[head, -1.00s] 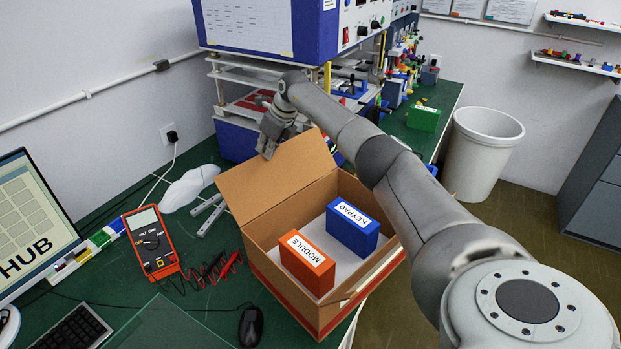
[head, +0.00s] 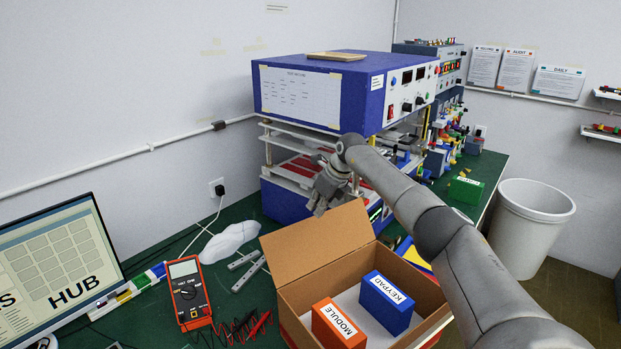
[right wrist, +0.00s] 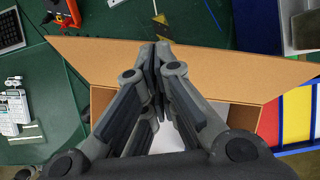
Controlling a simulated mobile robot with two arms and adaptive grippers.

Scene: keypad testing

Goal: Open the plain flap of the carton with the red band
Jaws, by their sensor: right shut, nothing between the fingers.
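The carton (head: 411,280) stands on the green bench in the lower middle of the head view, a little of its red band showing low on it. Its plain flap (head: 318,246) is raised and leans outward at the carton's far left side. The flap also spans the right wrist view (right wrist: 225,72). Inside are an orange MODULE box (head: 337,325) and a blue KEYPAD box (head: 387,302). My right gripper (head: 318,209) is shut and empty, fingertips at the flap's upper edge; contact is unclear. Its fingers also show in the right wrist view (right wrist: 155,48). My left gripper is out of view.
A blue test machine (head: 345,95) on a rack stands behind the carton. A white bin (head: 530,225) stands at the right.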

